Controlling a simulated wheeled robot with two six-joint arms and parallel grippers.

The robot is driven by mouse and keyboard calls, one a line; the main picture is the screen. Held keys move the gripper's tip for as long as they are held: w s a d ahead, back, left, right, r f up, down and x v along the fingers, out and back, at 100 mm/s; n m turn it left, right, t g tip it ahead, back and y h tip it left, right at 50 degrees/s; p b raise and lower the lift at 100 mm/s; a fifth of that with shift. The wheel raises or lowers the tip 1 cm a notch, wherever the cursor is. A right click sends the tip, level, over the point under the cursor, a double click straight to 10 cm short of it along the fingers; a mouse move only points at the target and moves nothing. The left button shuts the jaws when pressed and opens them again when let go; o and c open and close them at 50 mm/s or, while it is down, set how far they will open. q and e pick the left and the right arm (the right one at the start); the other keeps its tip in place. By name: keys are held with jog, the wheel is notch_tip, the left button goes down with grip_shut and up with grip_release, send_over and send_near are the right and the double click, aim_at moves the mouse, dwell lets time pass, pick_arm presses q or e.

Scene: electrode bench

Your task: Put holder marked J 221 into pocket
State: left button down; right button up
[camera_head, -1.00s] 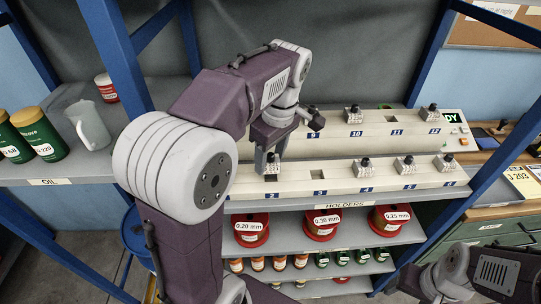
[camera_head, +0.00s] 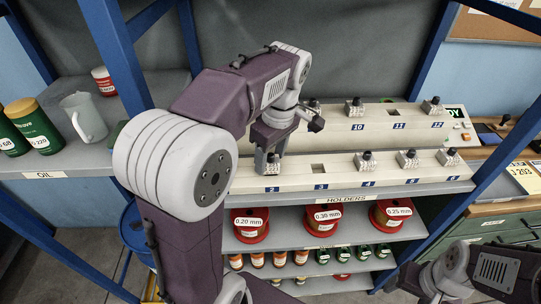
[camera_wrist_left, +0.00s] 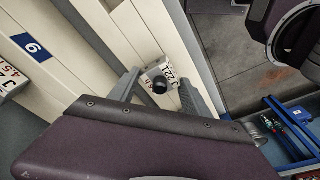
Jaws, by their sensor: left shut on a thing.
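The holder marked J 221 (camera_wrist_left: 163,81) is a small pale block with a black knob, seen between the fingers in the left wrist view. My left gripper (camera_head: 268,160) is shut on it at the front row of the rack, by label 2. The holder (camera_head: 272,166) is partly hidden by the fingers in the head view. I cannot tell whether it is seated or slightly raised. An empty square pocket (camera_head: 318,169) shows by label 3. Another empty spot shows by label 11 in the back row. My right arm is at the lower right; its jaws are unclear.
The stepped holder rack (camera_head: 341,177) carries other knobbed holders, such as one (camera_head: 366,160) by label 4. Below are shelves with red wire spools (camera_head: 325,219) and small bottles. A jug (camera_head: 84,118) and green cans stand on the left shelf. Blue posts flank the rack.

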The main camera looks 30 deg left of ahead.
pick_arm(q)
jog(key=shift+f, duration=0.4)
jog(key=shift+c, duration=2.1)
grip_release()
jog(key=r, duration=0.3)
jog(key=d+r+p, duration=0.1)
jog(key=r, duration=0.2)
jog(key=r+p, duration=0.1)
jog(key=r, duration=0.2)
jog(key=shift+s+d, duration=0.15)
jog(key=shift+s, duration=0.05)
